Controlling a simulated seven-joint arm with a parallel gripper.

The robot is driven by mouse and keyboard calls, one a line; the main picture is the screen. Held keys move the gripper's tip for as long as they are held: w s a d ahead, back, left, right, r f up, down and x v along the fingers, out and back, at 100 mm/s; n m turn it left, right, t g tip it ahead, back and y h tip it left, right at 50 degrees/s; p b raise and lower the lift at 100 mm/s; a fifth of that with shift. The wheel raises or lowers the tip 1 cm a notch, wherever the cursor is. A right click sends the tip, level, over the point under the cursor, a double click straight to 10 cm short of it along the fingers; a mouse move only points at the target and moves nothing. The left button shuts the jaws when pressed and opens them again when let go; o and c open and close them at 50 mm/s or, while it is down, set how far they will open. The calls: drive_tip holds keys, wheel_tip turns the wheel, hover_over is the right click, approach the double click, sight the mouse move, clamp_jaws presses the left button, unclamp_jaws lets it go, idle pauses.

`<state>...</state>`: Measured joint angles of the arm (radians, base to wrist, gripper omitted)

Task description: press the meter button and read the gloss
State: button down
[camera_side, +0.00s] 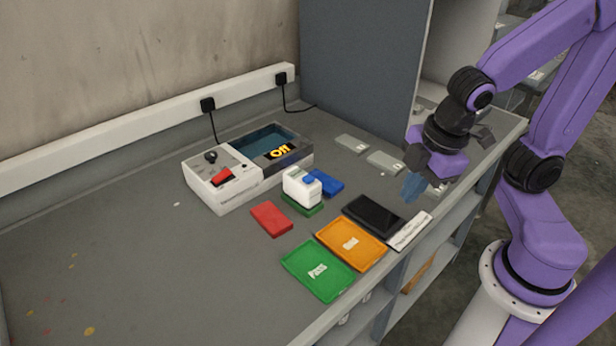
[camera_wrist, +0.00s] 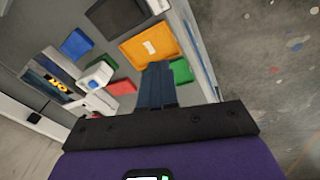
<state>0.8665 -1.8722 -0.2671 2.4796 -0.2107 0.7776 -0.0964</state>
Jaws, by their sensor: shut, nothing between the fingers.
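The small white meter (camera_side: 298,188) with a blue button (camera_side: 310,180) on it stands on a green panel (camera_side: 303,208) in the middle of the bench. Any reading on the meter is too small to make out. The meter also shows at the left of the wrist view (camera_wrist: 97,75). My gripper (camera_side: 411,188) is shut and empty, in the air near the bench's right edge, to the right of the meter and apart from it. Its closed fingers (camera_wrist: 157,70) show in the wrist view, with the green tray (camera_wrist: 181,71) partly hidden behind them.
A grey-white device (camera_side: 222,182) with a red switch and an "Off" display stands behind the meter. Red (camera_side: 271,218) and blue (camera_side: 328,182) panels lie near it. Green (camera_side: 317,270), orange (camera_side: 351,243) and black (camera_side: 373,215) trays line the front edge. The bench's left is mostly clear.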

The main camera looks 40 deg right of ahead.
drive_tip(key=w+a+r+n+t+y, duration=0.1)
drive_tip(key=w+r+n+t, duration=0.15)
drive_tip(key=w, duration=0.45)
drive_tip(key=w+a+r+n+t, duration=0.1)
drive_tip(key=w+n+t, duration=0.1)
drive_tip(key=w+n, duration=0.35)
drive_tip(key=n+t+y, duration=0.1)
drive_tip(key=n+y, duration=0.2)
drive_tip(key=n, duration=0.7)
hover_over(312, 178)
drive_tip(key=shift+d+f+n+g+y, duration=0.1)
drive_tip(key=shift+n+g+y, duration=0.3)
drive_tip(key=shift+n, duration=0.6)
drive_tip(key=shift+f, duration=0.15)
drive_tip(key=shift+f, duration=4.25)
drive_tip(key=shift+f, duration=0.15)
drive_tip(key=shift+f, duration=0.25)
